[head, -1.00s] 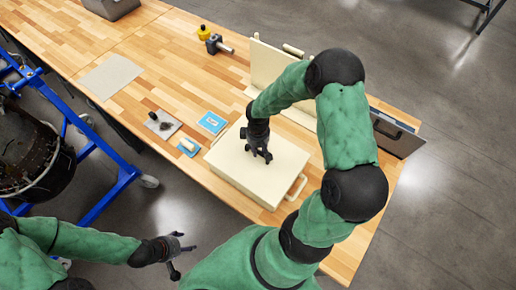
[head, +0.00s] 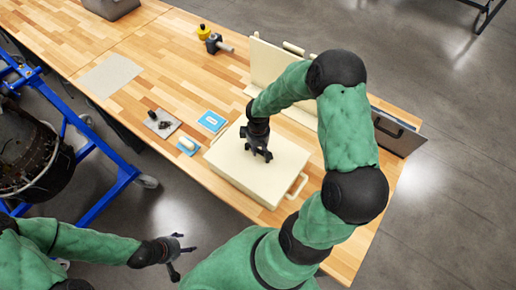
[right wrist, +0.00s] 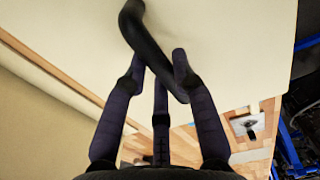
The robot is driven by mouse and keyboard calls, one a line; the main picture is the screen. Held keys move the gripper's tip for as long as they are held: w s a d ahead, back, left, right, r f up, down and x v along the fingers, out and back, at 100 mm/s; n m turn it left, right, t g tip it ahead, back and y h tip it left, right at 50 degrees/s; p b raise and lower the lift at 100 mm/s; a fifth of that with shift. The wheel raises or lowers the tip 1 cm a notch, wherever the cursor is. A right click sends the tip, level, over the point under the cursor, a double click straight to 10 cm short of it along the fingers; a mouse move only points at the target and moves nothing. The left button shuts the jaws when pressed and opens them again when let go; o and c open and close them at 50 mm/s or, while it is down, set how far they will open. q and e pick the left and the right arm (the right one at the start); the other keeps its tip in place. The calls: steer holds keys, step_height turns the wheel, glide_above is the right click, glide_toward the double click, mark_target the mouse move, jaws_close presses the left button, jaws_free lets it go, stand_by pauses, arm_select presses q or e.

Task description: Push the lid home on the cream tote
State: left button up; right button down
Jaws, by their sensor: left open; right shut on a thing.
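The cream tote (head: 216,172) stands on the wooden bench in the head view, with a pale wire handle at its right side. Its cream lid (head: 281,160) lies on top and looks flat. I cannot tell from here whether a gap remains at the rim. My right gripper (head: 257,153) is over the middle of the lid. In the right wrist view its fingers (right wrist: 160,85) are shut on the lid's black curved handle (right wrist: 150,45), with the cream lid surface (right wrist: 230,30) close by. My left gripper (head: 182,255) is open and empty, off the bench's front edge.
A cream upright panel (head: 268,62) stands behind the tote. A blue card (head: 212,121), a small blue-and-white item (head: 188,146) and a grey plate (head: 163,125) lie left of it. A grey open case (head: 400,135) is at the right. A blue-framed stand (head: 110,190) is on the floor.

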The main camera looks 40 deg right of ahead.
steer(key=shift+s+a+f, duration=0.2)
steer(key=shift+s+f, duration=0.15)
steer(key=shift+f, duration=0.2)
steer(key=c, duration=1.1)
jaws_free()
steer(key=shift+o, duration=0.7)
steer(key=shift+w+d, duration=0.15)
steer(key=shift+w, duration=0.1)
steer(key=shift+o, duration=0.8)
steer(key=shift+r, duration=0.15)
steer(key=shift+w+r, duration=0.1)
